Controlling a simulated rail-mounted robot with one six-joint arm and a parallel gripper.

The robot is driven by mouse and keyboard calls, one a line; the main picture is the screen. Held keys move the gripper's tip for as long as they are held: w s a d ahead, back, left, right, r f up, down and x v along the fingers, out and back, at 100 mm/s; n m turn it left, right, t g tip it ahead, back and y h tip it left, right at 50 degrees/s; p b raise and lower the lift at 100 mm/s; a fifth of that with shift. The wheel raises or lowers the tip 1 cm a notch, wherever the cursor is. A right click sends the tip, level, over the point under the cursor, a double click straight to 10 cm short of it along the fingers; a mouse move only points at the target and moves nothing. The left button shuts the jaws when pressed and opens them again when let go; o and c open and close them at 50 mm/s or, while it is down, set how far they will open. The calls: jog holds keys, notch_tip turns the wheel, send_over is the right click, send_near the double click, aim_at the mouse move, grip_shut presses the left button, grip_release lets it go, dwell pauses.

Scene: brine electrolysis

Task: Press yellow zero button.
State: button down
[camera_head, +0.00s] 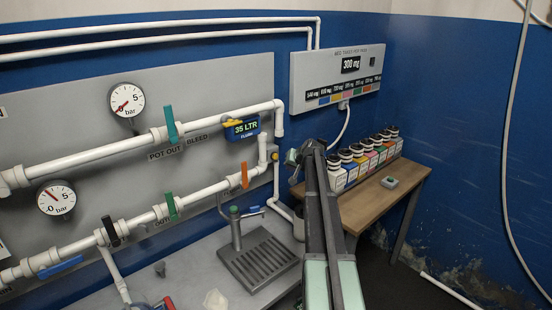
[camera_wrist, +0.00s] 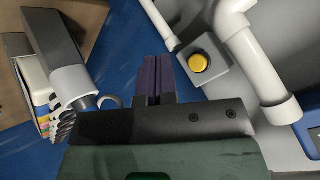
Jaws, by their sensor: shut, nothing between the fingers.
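The yellow button (camera_wrist: 198,62) shows in the wrist view as a round cap on a small grey box, right of and beyond my fingertips. My gripper (camera_wrist: 156,66) is shut, its dark fingers side by side with nothing between them. The fingertips are apart from the button in the picture; the exact depth between them is hard to tell. In the head view my arm reaches up toward the pipe panel's right end, and its own links hide the fingers.
White pipes (camera_wrist: 262,75) run close to the button's right side. A blue flow display reading 35 LTR (camera_head: 242,128) is on the panel. Several labelled bottles (camera_head: 362,160) stand on a wooden table (camera_head: 385,203) to the right. A drain grate (camera_head: 260,258) lies below.

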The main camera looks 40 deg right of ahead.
jog(key=w, duration=0.5)
jog(key=shift+w+a, duration=0.2)
jog(key=shift+w, duration=0.15)
dwell(1.6)
jog(key=shift+w, duration=0.4)
jog(key=shift+w+a, duration=0.1)
jog(key=shift+w, duration=0.4)
dwell(0.6)
jog(key=shift+s, duration=0.9)
jog(key=shift+s, duration=0.15)
jog(key=s, duration=0.4)
jog(key=shift+s+d, duration=0.3)
jog(key=shift+s, duration=0.05)
